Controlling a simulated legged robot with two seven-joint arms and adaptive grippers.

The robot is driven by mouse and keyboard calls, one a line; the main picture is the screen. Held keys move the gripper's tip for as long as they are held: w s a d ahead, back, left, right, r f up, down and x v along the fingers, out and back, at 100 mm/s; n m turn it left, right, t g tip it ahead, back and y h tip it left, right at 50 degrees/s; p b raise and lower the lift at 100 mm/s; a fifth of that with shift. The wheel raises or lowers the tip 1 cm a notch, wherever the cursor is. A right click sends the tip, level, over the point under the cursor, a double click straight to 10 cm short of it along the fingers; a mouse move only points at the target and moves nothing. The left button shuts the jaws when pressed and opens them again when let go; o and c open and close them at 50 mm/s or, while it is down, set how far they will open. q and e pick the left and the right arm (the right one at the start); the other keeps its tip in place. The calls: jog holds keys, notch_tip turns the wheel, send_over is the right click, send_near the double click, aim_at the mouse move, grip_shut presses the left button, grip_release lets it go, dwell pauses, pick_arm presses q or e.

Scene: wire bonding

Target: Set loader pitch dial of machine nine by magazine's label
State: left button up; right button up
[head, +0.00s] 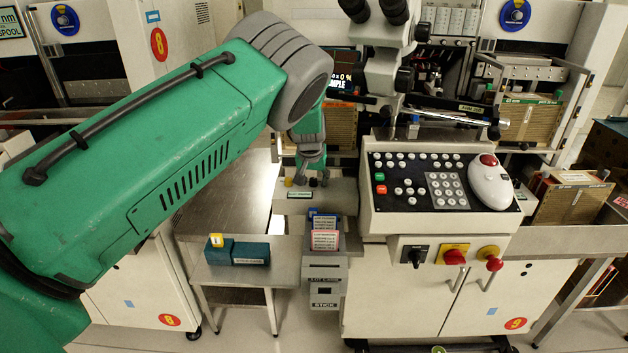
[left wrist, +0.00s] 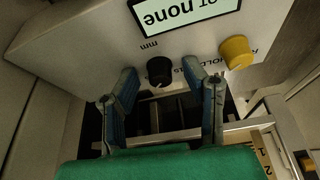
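My left gripper (head: 311,166) reaches down to the loader panel (head: 345,195) left of the microscope. In the left wrist view the gripper (left wrist: 160,74) is open, its two blue fingertips on either side of a black dial (left wrist: 160,71); whether they touch it I cannot tell. The dial has a pale pointer mark and "mm" printed near it. A yellow knob (left wrist: 237,52) is to the right. A brown magazine (head: 528,122) with green-edged labels stands right of the microscope; its text is too small to read. My right gripper is out of view.
The console (head: 440,190) has a keypad, a white mouse-like device (head: 490,182) and a red knob (head: 454,256). A red "9" sticker (head: 515,324) marks its cabinet. A bin of labelled cards (head: 325,240) stands below the panel. A steel table (head: 230,190) is at left.

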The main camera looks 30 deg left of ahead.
pick_arm(q)
jog(key=shift+a, duration=0.1)
grip_shut()
